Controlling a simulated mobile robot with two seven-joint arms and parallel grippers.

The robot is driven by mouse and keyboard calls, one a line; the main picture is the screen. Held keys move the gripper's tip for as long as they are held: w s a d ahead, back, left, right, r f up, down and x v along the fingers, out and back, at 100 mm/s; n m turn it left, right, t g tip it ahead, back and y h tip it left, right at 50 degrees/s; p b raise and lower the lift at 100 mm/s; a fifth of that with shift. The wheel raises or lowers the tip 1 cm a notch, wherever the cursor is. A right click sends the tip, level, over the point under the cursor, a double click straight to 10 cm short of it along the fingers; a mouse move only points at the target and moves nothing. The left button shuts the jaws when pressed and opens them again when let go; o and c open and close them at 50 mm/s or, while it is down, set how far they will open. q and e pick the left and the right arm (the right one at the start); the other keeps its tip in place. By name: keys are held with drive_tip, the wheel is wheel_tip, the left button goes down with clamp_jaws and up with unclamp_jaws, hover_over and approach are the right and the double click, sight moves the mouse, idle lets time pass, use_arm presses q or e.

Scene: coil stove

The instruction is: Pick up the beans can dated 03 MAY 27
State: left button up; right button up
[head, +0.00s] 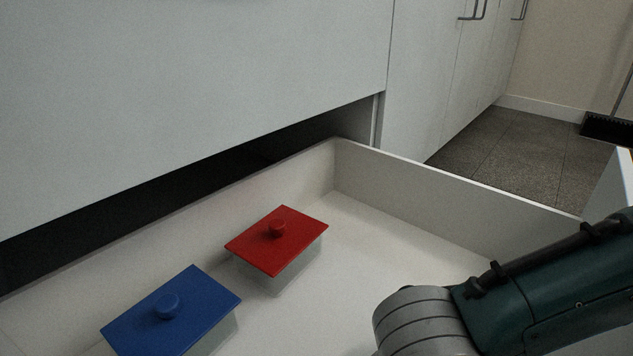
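No beans can and no date print show in the head view. An open white drawer (440,185) fills the lower part of the view. In it stand a box with a red lid (290,243) and a box with a blue lid (190,305), both lids on with round knobs. What the boxes hold cannot be seen. My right arm comes in from the right over the drawer's near right part; its gripper is out of the frame. My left gripper is not in view.
A white cabinet front (200,90) rises above the drawer at the back. More cabinet doors (430,80) with dark handles stand to the right. The tiled floor (510,150) is open there, with a dark broom head (608,128) near the wall. Drawer floor right of the red-lidded box is bare.

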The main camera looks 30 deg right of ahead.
drive_tip(key=c, duration=1.1)
clamp_jaws()
drive_tip(key=shift+r, duration=0.1)
